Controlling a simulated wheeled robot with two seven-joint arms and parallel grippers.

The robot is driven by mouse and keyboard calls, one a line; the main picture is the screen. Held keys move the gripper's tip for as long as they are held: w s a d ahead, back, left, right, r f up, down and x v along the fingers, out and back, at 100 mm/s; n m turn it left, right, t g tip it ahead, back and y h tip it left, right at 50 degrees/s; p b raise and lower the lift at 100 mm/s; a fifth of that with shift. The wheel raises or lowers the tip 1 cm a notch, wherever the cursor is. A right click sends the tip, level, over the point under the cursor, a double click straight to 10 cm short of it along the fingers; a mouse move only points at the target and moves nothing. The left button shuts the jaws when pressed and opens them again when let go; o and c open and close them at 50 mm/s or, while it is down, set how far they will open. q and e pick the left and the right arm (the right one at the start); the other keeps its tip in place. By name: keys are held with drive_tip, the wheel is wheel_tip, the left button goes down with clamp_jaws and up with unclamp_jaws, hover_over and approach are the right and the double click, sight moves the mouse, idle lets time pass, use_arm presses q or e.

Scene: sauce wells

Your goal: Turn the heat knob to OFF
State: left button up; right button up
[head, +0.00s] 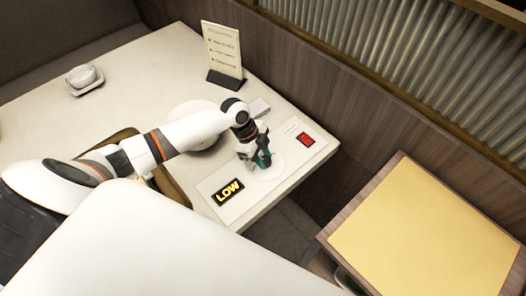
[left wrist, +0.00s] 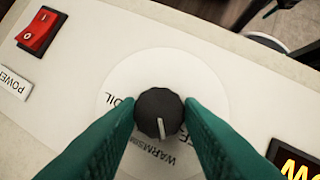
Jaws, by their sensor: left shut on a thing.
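The heat knob (left wrist: 159,112) is a black round knob on a pale dial disc (left wrist: 222,88) in the left wrist view. Its white pointer line faces down in that picture, towards partly hidden lettering that includes WARM. Letters reading OIL show on its left; I see no OFF label. My left gripper (left wrist: 160,106) has its green fingers on either side of the knob and is shut on it. In the head view the left gripper (head: 262,158) is over the disc and hides the knob. The display (head: 228,191) reads LOW. My right gripper is not in view.
A red power switch (head: 305,139) sits on the panel beside the dial; it also shows in the left wrist view (left wrist: 41,30). A sign stand (head: 223,52) and a white dish (head: 84,77) are on the table (head: 140,62). A yellow-topped table (head: 425,235) stands at right.

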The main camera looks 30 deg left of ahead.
use_arm(q)
drive_tip(key=n+p, duration=0.1)
drive_tip(key=p, duration=0.1)
drive_tip(key=n+t+p, duration=0.1)
drive_tip(key=n, duration=0.1)
drive_tip(key=n+p, duration=0.2)
drive_tip(key=shift+s+d+r+t+y+p, duration=0.1)
drive_tip(key=shift+s+r+t+y+p, duration=0.05)
drive_tip(key=shift+r+t+y+p, duration=0.2)
drive_tip(key=shift+f+n+t+y+p, duration=0.25)
drive_tip(key=shift+n+t+y+p, duration=0.15)
drive_tip(key=shift+n+p, duration=0.8)
drive_tip(key=o, duration=1)
drive_tip(key=shift+f, duration=0.1)
drive_tip(key=shift+c, duration=0.2)
drive_tip(key=b+v, duration=0.1)
drive_tip(key=v, duration=1.1)
drive_tip(key=shift+d, duration=0.15)
